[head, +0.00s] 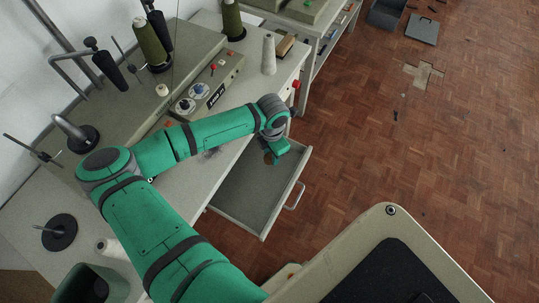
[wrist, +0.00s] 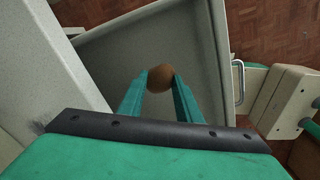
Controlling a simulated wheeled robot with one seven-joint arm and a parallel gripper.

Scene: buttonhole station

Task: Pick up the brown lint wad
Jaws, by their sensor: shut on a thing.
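The brown lint wad (wrist: 160,77) is a small round brown ball between my fingertips in the wrist view. My gripper (wrist: 161,80) is shut on it, with one green finger on each side. Below them is the open grey drawer (wrist: 118,60). In the head view my gripper (head: 272,160) is over the drawer (head: 240,195), near its far end, and a bit of the brown wad (head: 267,158) shows beside the fingers. I cannot tell how high the wad is above the drawer floor.
The drawer's front wall and handle (head: 295,195) stick out over the parquet floor. The workbench (head: 215,170) edge lies close to my arm. A white cone spool (head: 269,54) and a red knob (head: 296,84) are beyond my wrist.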

